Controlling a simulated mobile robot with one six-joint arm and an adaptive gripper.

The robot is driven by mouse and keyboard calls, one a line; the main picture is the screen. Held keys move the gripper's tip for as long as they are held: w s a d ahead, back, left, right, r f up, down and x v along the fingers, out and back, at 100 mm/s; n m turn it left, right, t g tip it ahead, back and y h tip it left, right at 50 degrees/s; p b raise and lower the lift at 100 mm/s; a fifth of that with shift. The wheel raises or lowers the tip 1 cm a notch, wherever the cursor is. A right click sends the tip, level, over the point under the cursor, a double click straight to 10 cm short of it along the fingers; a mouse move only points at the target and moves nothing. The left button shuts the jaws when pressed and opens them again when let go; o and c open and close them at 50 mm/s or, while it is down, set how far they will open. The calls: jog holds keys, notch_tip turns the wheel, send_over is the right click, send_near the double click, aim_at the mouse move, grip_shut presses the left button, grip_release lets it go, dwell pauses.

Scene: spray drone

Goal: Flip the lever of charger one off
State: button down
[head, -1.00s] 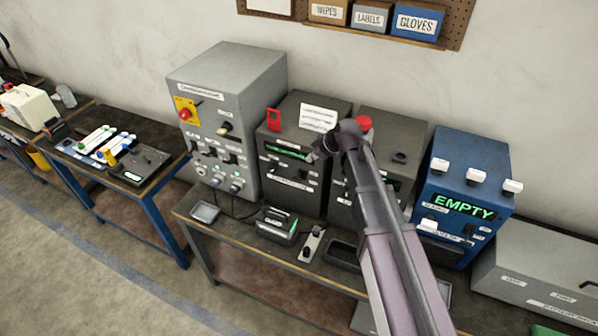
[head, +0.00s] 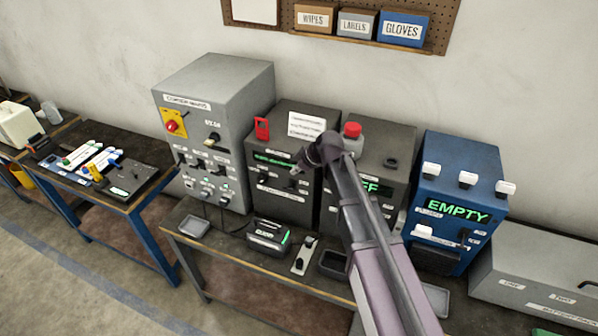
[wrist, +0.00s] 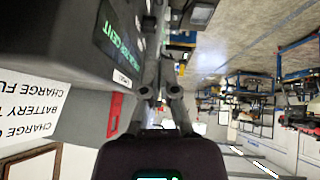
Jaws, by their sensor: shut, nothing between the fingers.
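Charger one appears to be the dark grey box (head: 268,182) left of a second dark charger (head: 398,165). It has a red tag (head: 262,128) and a paper sign (head: 306,126) on top. My gripper (head: 297,172) is in front of its face, at the right part. The fingers are shut with nothing between them. In the wrist view the fingers (wrist: 160,97) are beside the charger's face, and its green display (wrist: 122,32) shows upside down. The lever cannot be clearly told; my gripper and the small size obscure it. Whether the fingers touch the face is unclear.
A grey control cabinet (head: 213,95) with a red button stands to the left. A blue box (head: 465,175) reading EMPTY stands to the right. A battery-like pack (head: 269,235) and a small switch strip (head: 305,256) lie on the bench in front. My arm covers part of the second charger.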

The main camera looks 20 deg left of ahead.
jog(key=b, duration=0.5)
send_over(291, 189)
jog(key=a, duration=0.1)
notch_tip(291, 189, down, 6)
jog(key=shift+d+f+b, duration=0.15)
jog(key=shift+f+b, duration=0.6)
jog(key=shift+b, duration=0.1)
jog(key=shift+d+f+b, duration=0.1)
jog(key=shift+f+b, duration=0.65)
jog(key=shift+b, duration=0.1)
jog(key=shift+d, duration=0.2)
jog(key=shift+f, duration=0.1)
